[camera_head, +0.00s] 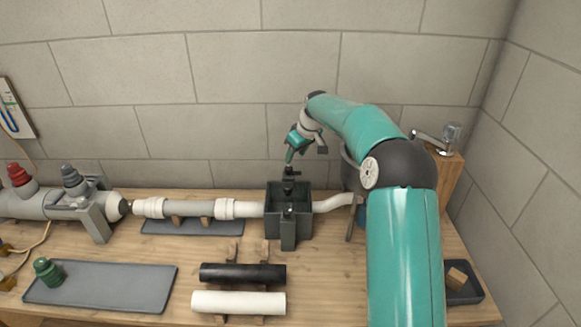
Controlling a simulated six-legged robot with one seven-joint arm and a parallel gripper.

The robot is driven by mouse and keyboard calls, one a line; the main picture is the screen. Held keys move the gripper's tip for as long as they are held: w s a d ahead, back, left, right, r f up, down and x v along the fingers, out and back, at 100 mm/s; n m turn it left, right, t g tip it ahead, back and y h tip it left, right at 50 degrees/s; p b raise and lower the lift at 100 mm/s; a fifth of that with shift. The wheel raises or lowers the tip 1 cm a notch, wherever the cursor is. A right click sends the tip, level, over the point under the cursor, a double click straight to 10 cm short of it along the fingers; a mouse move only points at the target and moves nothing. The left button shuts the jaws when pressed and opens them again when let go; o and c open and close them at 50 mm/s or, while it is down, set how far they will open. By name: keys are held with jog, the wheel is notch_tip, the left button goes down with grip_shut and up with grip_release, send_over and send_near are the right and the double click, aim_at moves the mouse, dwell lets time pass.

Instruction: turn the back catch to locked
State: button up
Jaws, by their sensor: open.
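A dark grey open box (304,198) sits on the pipe line near the middle of the bench. The back catch (289,174) is a small black piece at its rear edge, below my gripper. A front catch (288,213) shows on the box's near side. My gripper (290,158) is open and points down, just above the back catch. At this size I cannot tell whether it touches the catch, nor which way the catch is turned.
White and grey pipes (190,208) run left from the box, and a curved white pipe (335,201) runs right behind my arm. A black tube (243,273) and a white tube (238,302) lie in front. A grey mat (110,287) lies at left. The block wall stands close behind.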

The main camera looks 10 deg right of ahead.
aim_at(289, 167)
jog(key=x, duration=0.7)
jog(key=shift+w+a+f, duration=0.15)
jog(key=shift+a+f, duration=0.05)
